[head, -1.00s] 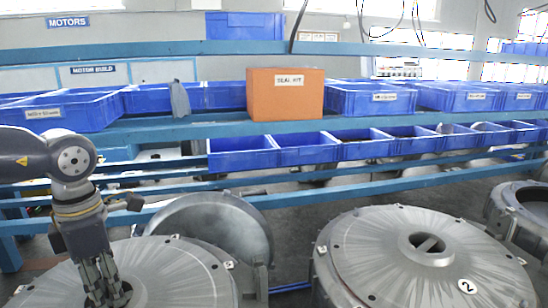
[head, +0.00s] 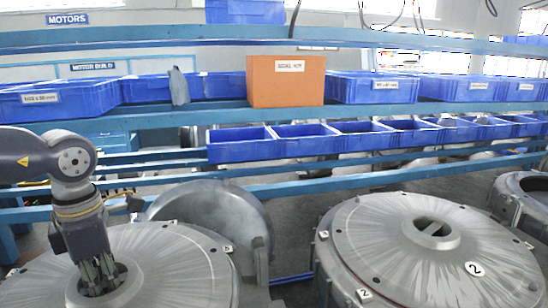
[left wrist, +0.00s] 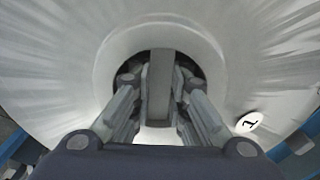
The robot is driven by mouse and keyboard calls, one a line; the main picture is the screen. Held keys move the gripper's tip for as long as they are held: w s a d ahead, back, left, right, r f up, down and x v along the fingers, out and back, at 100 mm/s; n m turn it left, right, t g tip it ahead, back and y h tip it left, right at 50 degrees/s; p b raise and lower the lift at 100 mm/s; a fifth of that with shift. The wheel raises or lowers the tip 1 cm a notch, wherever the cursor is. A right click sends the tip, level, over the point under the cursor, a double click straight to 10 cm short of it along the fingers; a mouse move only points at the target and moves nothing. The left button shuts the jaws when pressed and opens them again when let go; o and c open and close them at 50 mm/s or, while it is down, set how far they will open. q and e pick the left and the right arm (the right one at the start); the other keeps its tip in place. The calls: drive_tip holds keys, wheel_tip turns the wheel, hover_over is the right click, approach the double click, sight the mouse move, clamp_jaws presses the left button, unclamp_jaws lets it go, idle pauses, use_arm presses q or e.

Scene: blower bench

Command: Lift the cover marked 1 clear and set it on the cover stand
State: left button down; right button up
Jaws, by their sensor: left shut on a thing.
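The cover marked 1 (head: 170,265) is a broad grey metal disc at the lower left of the head view, with a raised central hub. Its black "1" on a white tag shows in the left wrist view (left wrist: 249,122). My left gripper (head: 100,280) reaches down into the hub opening. In the left wrist view my left gripper (left wrist: 158,95) is shut on the cover's upright central bar (left wrist: 160,85), one finger on each side. The cover appears seated level; its underside is hidden. I cannot clearly identify the cover stand. My right gripper is out of view.
A second cover marked 2 (head: 400,265) lies to the right. A large grey round dish (head: 212,205) stands tilted up close behind cover 1. Blue rails and shelves with blue bins (head: 240,146) and an orange box (head: 285,82) run across behind. An open grey ring housing (head: 528,205) is at far right.

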sight(105, 283)
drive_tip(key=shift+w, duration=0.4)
use_arm(q)
drive_tip(key=shift+w+r, duration=0.1)
drive_tip(key=shift+r, duration=0.05)
drive_tip(key=shift+w+r, duration=0.1)
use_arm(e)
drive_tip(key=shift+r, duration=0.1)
use_arm(q)
drive_tip(key=shift+r, duration=0.25)
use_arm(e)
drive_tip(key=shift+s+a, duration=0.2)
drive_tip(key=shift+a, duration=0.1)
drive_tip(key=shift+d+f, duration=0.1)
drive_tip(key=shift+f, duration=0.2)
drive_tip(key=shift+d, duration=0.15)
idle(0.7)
use_arm(q)
drive_tip(key=shift+r, duration=0.9)
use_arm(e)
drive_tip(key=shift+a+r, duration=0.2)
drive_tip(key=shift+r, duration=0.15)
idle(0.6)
use_arm(q)
drive_tip(key=shift+r+p, duration=0.45)
drive_tip(key=shift+r, duration=0.15)
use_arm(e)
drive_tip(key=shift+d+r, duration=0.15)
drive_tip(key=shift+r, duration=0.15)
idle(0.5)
